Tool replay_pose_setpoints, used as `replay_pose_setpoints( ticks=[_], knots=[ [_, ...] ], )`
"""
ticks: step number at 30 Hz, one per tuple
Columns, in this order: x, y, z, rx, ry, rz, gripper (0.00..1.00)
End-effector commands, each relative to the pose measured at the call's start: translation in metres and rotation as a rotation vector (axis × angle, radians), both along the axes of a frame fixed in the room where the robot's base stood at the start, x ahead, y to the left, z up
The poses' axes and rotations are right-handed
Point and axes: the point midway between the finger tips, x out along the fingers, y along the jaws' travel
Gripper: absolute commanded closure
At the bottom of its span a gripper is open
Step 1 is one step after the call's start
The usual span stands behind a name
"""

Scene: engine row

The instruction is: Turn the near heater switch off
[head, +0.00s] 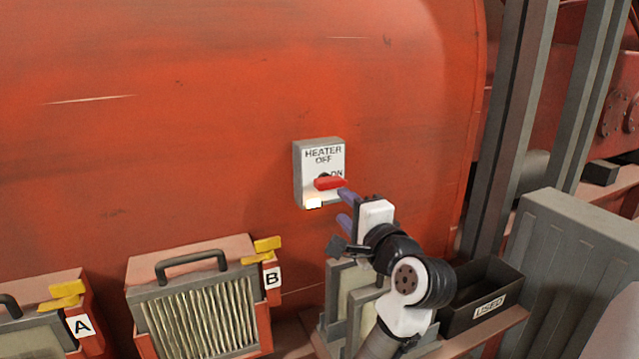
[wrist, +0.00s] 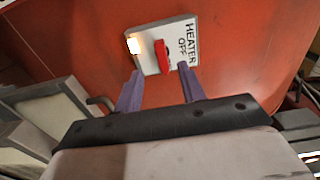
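The heater switch is a grey box with a white face (head: 311,170) on the red engine wall, marked HEATER, OFF and ON. Its red handle (head: 330,183) lies sideways, its end at the partly covered ON mark. A small lamp (head: 314,204) glows at the lower edge. In the wrist view the handle (wrist: 164,57) and lit lamp (wrist: 133,46) show beyond my fingertips. My gripper (head: 344,207) is open and empty, just right of and below the handle in the head view. In the wrist view its two purple fingers (wrist: 159,84) are spread, with the handle between their lines; contact is not visible.
Below stand filter units labelled A (head: 79,325) and B (head: 272,278), with yellow latches. A dark bin marked USED (head: 488,307) sits right of my arm. Grey posts (head: 512,120) and a grey cabinet (head: 570,270) stand at the right. The wall around the switch is clear.

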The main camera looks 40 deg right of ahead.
Motion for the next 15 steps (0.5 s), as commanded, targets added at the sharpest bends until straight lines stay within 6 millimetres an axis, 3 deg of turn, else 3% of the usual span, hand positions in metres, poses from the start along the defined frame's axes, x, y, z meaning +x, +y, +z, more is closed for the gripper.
replay_pose_setpoints(
  ticks=[9, 15],
  knots=[
    [0.068, -0.015, 0.002, 0.001, 0.003, 0.003, 0.60],
    [0.095, -0.022, 0.002, -0.001, 0.001, 0.001, 0.60]
  ],
)
